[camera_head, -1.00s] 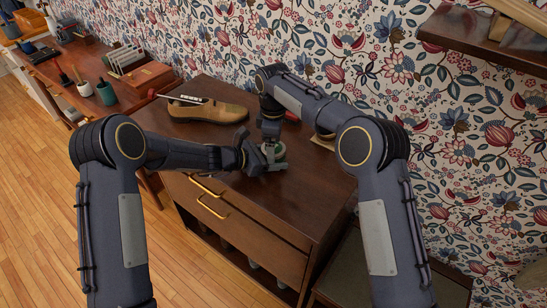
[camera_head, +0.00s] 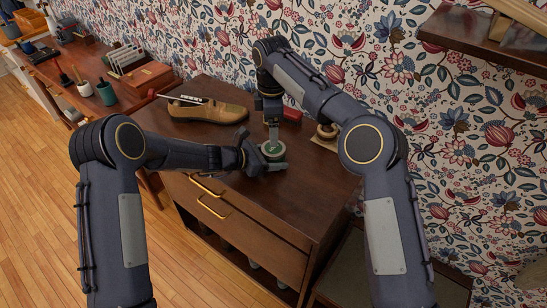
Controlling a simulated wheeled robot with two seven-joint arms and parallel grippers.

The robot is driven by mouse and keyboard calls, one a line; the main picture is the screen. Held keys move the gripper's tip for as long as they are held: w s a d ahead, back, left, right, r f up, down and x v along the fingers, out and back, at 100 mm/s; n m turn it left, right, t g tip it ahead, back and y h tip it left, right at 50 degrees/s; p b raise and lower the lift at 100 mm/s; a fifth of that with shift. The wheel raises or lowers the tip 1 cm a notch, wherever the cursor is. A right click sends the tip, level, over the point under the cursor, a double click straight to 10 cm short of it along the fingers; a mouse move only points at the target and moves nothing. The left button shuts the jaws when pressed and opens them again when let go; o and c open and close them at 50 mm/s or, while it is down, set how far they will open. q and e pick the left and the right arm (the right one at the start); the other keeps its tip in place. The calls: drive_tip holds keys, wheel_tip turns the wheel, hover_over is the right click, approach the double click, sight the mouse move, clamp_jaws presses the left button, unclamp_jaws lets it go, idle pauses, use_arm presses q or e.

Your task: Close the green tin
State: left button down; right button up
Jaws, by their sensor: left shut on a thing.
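The small round green tin (camera_head: 273,148) stands on top of the brown wooden cabinet (camera_head: 240,180), near its front edge. My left gripper (camera_head: 266,164) reaches in from the left and is shut on the tin low at its near side. My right gripper (camera_head: 273,136) points straight down just above the tin's top, at its far side. The picture is too small to show whether its jaws are open or shut, or whether it touches the tin. A lid separate from the tin cannot be made out.
A red box (camera_head: 292,115) and a wooden knobbed thing (camera_head: 326,132) stand behind and right. The cabinet's front right top is clear.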

sight(273, 156)
drive_tip(key=shift+d+r+n, duration=0.2)
drive_tip(key=shift+r+n, duration=0.2)
drive_tip(key=shift+r, duration=0.1)
drive_tip(key=shift+f, duration=4)
drive_tip(key=c, duration=1)
drive_tip(key=m, duration=0.3)
drive_tip(key=shift+c, duration=0.2)
drive_tip(key=o, duration=1.1)
